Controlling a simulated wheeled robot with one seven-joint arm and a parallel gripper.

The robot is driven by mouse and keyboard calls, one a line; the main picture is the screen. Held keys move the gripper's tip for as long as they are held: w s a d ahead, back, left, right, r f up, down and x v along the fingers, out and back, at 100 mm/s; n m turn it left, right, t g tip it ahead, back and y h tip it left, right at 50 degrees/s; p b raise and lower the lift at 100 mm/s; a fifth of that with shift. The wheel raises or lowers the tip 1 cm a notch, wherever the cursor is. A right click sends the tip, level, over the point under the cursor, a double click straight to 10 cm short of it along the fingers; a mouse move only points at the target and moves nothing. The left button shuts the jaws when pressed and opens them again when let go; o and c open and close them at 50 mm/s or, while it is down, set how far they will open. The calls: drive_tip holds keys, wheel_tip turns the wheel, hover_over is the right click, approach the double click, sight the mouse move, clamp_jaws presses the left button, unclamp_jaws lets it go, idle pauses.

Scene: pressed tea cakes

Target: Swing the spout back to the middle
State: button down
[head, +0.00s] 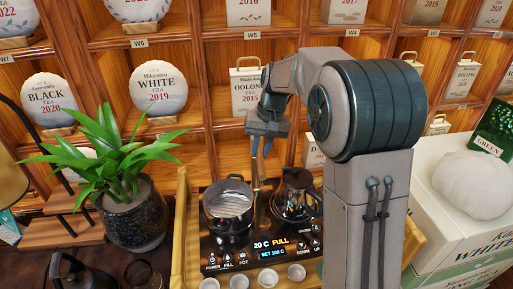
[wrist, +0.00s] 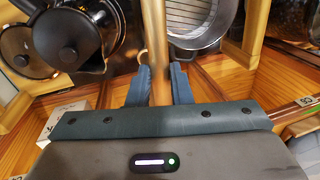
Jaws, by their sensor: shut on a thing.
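The spout (head: 257,178) is a slim brass-coloured pipe at the back of the black tea station. It rises between the open steel pot (head: 229,224) and the dark lidded kettle (head: 296,196). My gripper (head: 261,152) reaches down to it from above and behind. In the wrist view the spout (wrist: 168,32) runs between the two blue fingers of my gripper (wrist: 163,72), which are shut on it. There the kettle (wrist: 68,40) is at the left and the pot (wrist: 201,18) at the right. The spout's outlet end is hard to make out.
The black panel (head: 262,254) reads 20 C FULL, SET 100 C. A potted plant (head: 135,218) stands left of the station. White boxes (head: 455,215) stand at the right.

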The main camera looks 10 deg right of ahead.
drive_tip(key=shift+d+n, duration=0.25)
drive_tip(key=shift+n, duration=0.15)
drive_tip(key=c, duration=1.3)
unclamp_jaws()
wheel_tip(320, 180, up, 14)
drive_tip(key=d, duration=0.2)
drive_tip(key=shift+w+d+f, duration=0.15)
drive_tip(key=shift+d, duration=0.25)
